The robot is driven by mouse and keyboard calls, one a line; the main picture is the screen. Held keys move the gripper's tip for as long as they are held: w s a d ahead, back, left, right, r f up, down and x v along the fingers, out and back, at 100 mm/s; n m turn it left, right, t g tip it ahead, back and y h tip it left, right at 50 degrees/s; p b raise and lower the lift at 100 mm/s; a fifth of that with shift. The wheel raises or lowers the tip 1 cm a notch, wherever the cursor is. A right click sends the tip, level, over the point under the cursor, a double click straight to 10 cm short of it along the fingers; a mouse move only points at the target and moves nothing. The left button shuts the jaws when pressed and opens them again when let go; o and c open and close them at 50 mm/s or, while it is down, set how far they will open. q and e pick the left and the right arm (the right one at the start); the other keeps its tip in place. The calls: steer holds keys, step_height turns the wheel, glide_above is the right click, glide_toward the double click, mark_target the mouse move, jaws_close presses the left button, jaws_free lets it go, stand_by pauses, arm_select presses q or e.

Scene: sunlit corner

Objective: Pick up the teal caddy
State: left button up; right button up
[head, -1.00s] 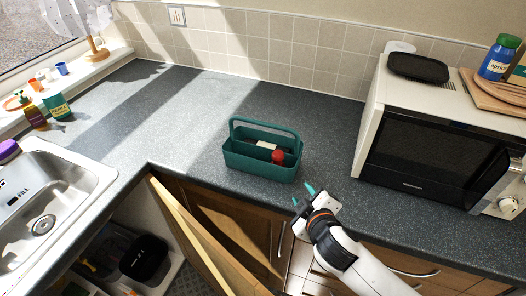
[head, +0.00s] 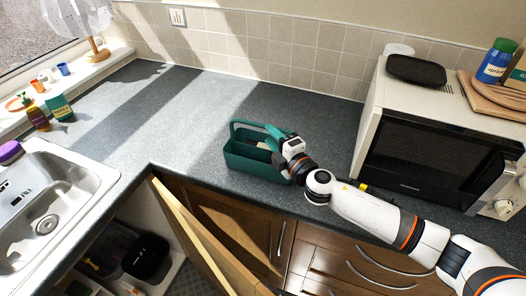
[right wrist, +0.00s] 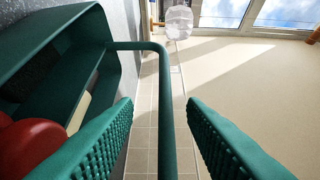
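The teal caddy (head: 250,163) stands upright on the dark worktop, with its arched handle raised. My right gripper (head: 274,134) is at the right part of the handle in the head view and covers that side of the caddy. In the right wrist view, the two teal ribbed fingers (right wrist: 160,103) are apart, with the caddy's handle bar (right wrist: 166,75) between them. Gaps show on both sides of the bar. A red rounded item (right wrist: 32,143) and a cream item (right wrist: 79,114) lie inside the caddy. My left gripper is not in view.
A microwave (head: 436,146) stands to the right on the worktop (head: 195,115). A sink (head: 85,185) is at the left. A cabinet door (head: 205,240) hangs open below the front edge. The worktop left of and behind the caddy is clear.

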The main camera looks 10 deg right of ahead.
mark_target(263, 126)
steer(key=p+x, duration=0.1)
steer(key=x, duration=0.4)
steer(key=shift+w+r, duration=0.15)
steer(key=shift+w, duration=0.1)
steer(key=shift+s, duration=0.1)
jaws_close()
steer(key=shift+r, duration=0.1)
